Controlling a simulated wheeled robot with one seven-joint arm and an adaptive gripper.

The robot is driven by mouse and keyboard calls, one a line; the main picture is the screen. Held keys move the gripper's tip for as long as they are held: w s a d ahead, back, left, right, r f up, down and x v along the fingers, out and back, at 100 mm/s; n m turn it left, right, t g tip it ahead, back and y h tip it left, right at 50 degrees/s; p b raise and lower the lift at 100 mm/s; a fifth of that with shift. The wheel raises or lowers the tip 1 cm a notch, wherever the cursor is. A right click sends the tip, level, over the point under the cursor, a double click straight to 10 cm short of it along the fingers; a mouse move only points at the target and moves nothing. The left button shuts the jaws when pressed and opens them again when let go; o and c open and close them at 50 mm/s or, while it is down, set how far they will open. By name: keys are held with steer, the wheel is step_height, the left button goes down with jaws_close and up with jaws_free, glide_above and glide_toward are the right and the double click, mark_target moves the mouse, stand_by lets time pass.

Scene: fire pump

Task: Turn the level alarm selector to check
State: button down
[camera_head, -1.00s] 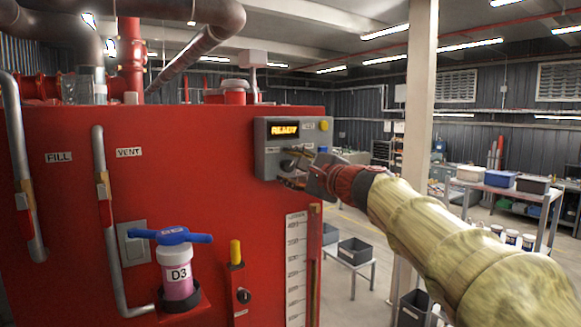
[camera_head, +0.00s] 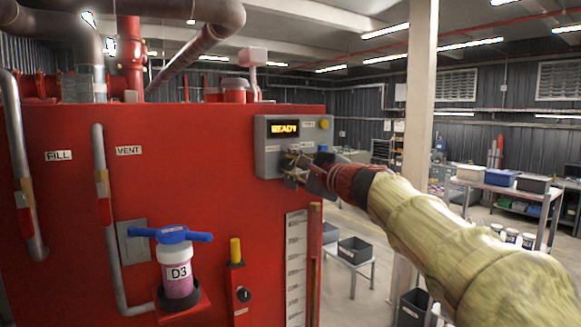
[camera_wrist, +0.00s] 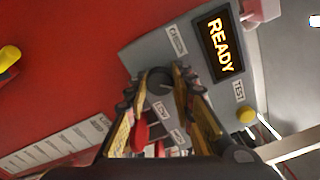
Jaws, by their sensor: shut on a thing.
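The level alarm selector is a dark round knob (camera_wrist: 158,80) on the grey control box, seen in the wrist view between my fingertips. Small white labels surround it, too blurred to read surely. My gripper (camera_wrist: 161,86) is shut on this knob, one finger on each side. In the head view my gripper (camera_head: 294,166) is at the lower part of the grey control box (camera_head: 264,165) and hides the knob there. Which position the knob points to cannot be told. The box's display (camera_head: 284,129) reads READY in amber.
The box sits at the upper right of a red tank (camera_head: 80,200). A yellow button (camera_wrist: 246,115) beside the TEST label is close to my right finger. Open room lies right of the tank.

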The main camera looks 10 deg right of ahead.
steer(key=shift+f+n+b, duration=0.15)
steer(key=shift+n+b, duration=0.15)
steer(key=shift+b, duration=0.25)
steer(key=n+b, duration=0.2)
steer(key=b, duration=0.2)
steer(key=shift+f+n, duration=0.2)
steer(key=shift+n, duration=0.2)
steer(key=n+b, duration=0.3)
steer(key=b, duration=0.2)
steer(key=shift+n, duration=0.3)
steer(key=n+b, duration=0.4)
steer(key=shift+w+n+b, duration=0.1)
steer(key=shift+n+b, duration=0.2)
steer(key=shift+b, duration=0.05)
steer(key=shift+n+b, duration=1.5)
steer(key=shift+n, duration=0.6)
steer(key=shift+r, duration=0.1)
steer(key=c, duration=1.9)
jaws_free()
steer(key=o, duration=0.4)
steer(key=shift+r, duration=0.15)
